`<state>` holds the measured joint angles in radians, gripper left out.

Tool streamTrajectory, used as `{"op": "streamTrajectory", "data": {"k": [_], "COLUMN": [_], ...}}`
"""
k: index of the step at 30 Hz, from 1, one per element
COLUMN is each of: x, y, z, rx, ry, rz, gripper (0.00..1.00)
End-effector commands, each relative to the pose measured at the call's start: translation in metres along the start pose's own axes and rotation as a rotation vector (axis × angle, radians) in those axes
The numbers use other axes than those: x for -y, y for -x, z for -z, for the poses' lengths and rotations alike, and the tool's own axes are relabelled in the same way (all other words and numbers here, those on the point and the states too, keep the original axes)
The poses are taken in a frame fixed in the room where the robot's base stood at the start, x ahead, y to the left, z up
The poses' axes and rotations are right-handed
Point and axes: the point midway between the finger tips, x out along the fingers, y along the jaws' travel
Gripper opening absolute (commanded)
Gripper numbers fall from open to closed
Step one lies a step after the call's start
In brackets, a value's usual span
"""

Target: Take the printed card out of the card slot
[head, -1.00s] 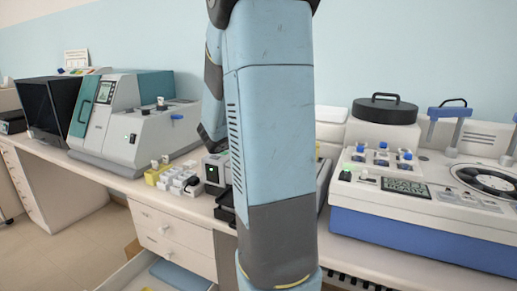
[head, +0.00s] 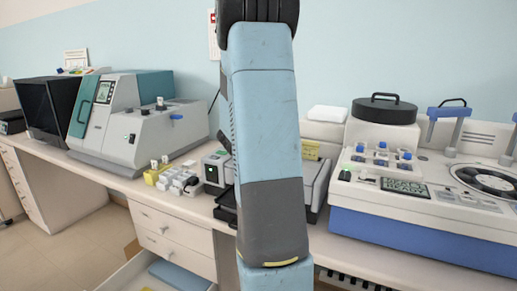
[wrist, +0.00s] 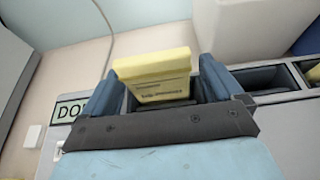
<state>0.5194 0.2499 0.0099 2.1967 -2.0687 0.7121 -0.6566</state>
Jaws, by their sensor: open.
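The yellow printed card (wrist: 155,88) stands in the wrist view with dark lines of text on its front face. A dark slot opening (wrist: 204,92) shows at the card's right. In the head view a small yellow piece (head: 310,150), perhaps the card, shows at the grey machine (head: 315,180) behind my arm. My gripper is hidden there.
A display (wrist: 68,109) with letters starting "DO" sits left of the gripper in the wrist view. Another dark recess (wrist: 262,80) lies to the right. In the head view a white-and-blue machine (head: 420,220) stands right, and an open drawer (head: 130,272) is below left.

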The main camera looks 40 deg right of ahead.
Motion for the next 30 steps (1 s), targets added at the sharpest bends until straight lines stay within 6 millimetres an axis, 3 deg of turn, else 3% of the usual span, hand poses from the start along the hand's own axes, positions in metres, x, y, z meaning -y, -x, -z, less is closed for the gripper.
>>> {"op": "streamTrajectory", "data": {"k": [6,24,30], "x": [-0.0003,-0.0005,-0.0007], "y": [-0.0001,0.0004,0.0010], "z": [-0.0001,-0.0002,-0.0015], "rx": [0.000,0.001,0.001], "ry": [0.000,0.000,0.000], "rz": [-0.001,-0.001,-0.001], "gripper": [0.92,0.34,0.33]}}
